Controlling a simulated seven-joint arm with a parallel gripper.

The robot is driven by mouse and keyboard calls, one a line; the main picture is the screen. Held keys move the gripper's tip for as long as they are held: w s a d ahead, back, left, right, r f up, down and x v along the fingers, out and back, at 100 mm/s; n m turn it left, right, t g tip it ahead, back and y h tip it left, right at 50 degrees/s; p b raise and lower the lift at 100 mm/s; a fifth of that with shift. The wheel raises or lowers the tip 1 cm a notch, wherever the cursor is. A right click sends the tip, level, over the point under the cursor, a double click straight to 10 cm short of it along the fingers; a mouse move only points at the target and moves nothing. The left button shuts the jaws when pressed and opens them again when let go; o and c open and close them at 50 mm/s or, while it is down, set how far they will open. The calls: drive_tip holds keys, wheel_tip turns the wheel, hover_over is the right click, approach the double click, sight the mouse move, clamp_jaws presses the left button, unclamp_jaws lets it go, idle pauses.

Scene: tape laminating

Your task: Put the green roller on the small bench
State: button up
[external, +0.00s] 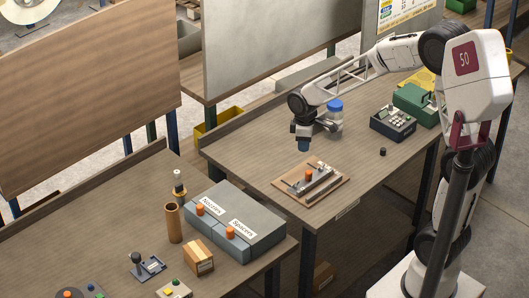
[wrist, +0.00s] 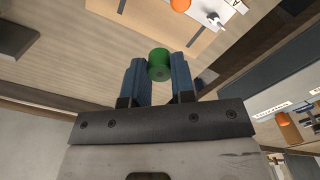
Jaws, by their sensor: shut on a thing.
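The green roller (wrist: 159,62) is a short green cylinder between the tips of my gripper's blue fingers in the wrist view. My gripper (wrist: 157,75) is shut on it. In the external view my gripper (external: 303,146) points down and hangs over the right-hand wooden bench (external: 255,150), behind a board with a fixture. The roller cannot be made out there. The left-hand wooden bench (external: 110,215) runs out of the picture. I cannot tell which surface is the small bench.
The wooden board (external: 288,183) carries a metal fixture with an orange knob (external: 309,175). A blue-lidded jar (external: 335,110) stands close behind my gripper. A grey drawer box (external: 255,215) stands on the left bench.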

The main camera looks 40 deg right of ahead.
drive_tip(key=s+d+f+m, duration=0.2)
drive_tip(key=s+d, duration=0.2)
drive_tip(key=s, duration=0.5)
drive_tip(key=s+d+f+m, duration=0.2)
drive_tip(key=s+d, duration=0.2)
drive_tip(key=s, duration=0.5)
drive_tip(key=s+d+f+m, duration=0.2)
drive_tip(key=s+d, duration=0.3)
drive_tip(key=s, duration=0.5)
drive_tip(key=shift+f, duration=0.15)
drive_tip(key=shift+d, duration=0.15)
hover_over(361, 170)
drive_tip(key=shift+d+f, duration=0.1)
drive_tip(key=shift+f, duration=0.65)
drive_tip(key=shift+f, duration=1.75)
drive_tip(key=shift+f, duration=0.1)
drive_tip(key=o, duration=0.9)
